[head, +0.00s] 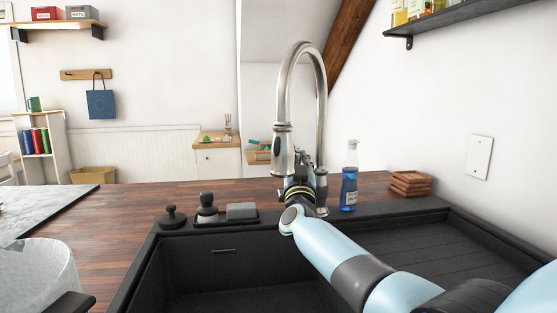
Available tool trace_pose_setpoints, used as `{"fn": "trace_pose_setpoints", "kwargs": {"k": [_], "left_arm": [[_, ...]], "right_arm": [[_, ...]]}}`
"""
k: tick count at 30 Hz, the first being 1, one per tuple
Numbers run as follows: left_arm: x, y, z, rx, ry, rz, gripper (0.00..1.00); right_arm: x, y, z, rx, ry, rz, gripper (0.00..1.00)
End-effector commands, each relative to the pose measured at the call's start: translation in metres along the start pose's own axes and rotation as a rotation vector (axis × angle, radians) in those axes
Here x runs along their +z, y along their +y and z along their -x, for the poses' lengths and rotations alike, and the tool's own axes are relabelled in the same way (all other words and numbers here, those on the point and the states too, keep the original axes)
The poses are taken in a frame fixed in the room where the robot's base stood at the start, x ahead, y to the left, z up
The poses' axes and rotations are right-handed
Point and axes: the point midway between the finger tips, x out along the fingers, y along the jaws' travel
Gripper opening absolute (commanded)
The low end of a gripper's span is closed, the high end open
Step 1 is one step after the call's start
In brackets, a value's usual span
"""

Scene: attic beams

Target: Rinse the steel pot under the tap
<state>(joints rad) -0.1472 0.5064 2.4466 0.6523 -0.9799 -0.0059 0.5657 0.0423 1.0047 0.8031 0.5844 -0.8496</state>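The steel tap (304,55) arches up behind the black sink (225,262), its spray head pointing down. No water shows under it. A pale, shiny round vessel (35,275), which looks like the steel pot, is cut off at the lower left, outside the sink. A dark flat piece beside it looks like its handle. My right arm reaches in from the lower right across the sink. My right gripper (299,191) is at the tap's base, beyond my wrist; its fingers are mostly hidden, and I cannot tell whether it touches the tap. My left gripper is not in view.
A blue soap bottle (349,180) and stacked wooden coasters (411,184) stand right of the tap. A dark stopper (172,217) and a caddy with brush and sponge (241,211) sit on the sink's back rim. The wooden counter (130,215) left of the sink is mostly clear.

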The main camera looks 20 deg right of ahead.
Motion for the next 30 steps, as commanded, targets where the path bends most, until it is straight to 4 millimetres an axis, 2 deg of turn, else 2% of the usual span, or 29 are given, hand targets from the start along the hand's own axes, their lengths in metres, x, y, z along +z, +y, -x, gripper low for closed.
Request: {"fn": "trace_pose_setpoints", "kwargs": {"k": [3, 15, 21, 29, 30], "left_arm": [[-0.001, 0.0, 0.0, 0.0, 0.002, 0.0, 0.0], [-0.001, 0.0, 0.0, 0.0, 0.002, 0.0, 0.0], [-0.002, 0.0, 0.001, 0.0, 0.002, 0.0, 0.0], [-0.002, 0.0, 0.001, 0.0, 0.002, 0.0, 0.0], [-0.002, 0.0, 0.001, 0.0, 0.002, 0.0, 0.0]], "right_arm": [[0.0, 0.0, 0.0, 0.0, 0.0, 0.0, 0.0], [0.0, 0.0, 0.0, -0.001, 0.0, 0.001, 0.0], [0.0, -0.01, 0.002, -0.041, 0.02, 0.098, 0.0], [0.0, -0.011, 0.003, -0.045, 0.022, 0.105, 0.0], [0.0, -0.011, 0.003, -0.045, 0.022, 0.105, 0.1]]}}
